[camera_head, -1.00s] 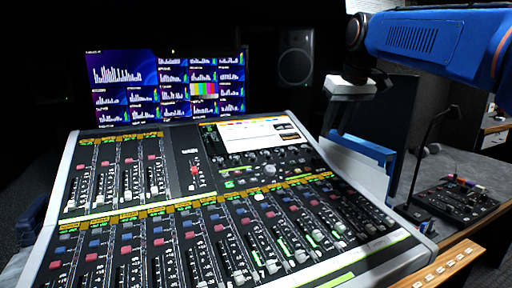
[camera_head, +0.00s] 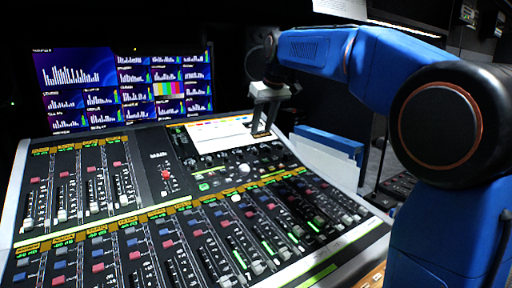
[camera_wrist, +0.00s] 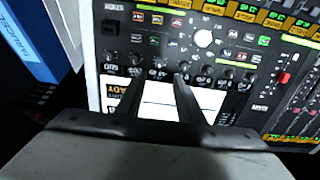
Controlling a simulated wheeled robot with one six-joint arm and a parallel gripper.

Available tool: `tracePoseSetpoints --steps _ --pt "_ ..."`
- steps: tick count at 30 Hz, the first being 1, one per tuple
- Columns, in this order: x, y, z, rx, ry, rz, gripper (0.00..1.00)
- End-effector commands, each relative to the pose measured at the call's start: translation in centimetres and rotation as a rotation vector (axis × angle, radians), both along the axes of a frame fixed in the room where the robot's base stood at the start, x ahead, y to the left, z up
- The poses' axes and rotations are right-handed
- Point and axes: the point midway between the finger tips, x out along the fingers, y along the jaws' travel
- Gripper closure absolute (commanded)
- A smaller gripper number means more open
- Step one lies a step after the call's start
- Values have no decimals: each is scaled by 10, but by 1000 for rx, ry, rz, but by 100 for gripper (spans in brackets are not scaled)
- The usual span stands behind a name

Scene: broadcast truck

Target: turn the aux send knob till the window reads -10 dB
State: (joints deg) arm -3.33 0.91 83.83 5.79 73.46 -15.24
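The mixing console (camera_head: 165,165) has a row of small dark knobs below its bright screen (camera_head: 215,134). In the wrist view this knob row (camera_wrist: 158,62) runs just beyond my fingertips. I cannot tell which knob is the aux send, and no dB window is readable. A larger white knob (camera_head: 244,168) sits nearby; it also shows in the wrist view (camera_wrist: 203,38). My gripper (camera_head: 262,132) hangs over the console's upper right part, at the right side of the screen. In the wrist view its two fingers (camera_wrist: 158,80) are apart with nothing between them.
Faders fill the console's front and left. A monitor wall (camera_head: 125,88) stands behind. My arm fills the right side.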

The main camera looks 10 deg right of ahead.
Motion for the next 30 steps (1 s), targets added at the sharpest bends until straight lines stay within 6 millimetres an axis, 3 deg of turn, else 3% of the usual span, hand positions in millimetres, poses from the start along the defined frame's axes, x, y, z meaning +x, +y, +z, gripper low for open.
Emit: tracePoseSetpoints --steps 9,15,21,30 --pt "20 7 -53 0 3 0 66" --pt "30 10 -76 0 2 0 66" --pt "34 11 -87 0 2 0 66" --pt "34 11 -88 0 1 0 68"
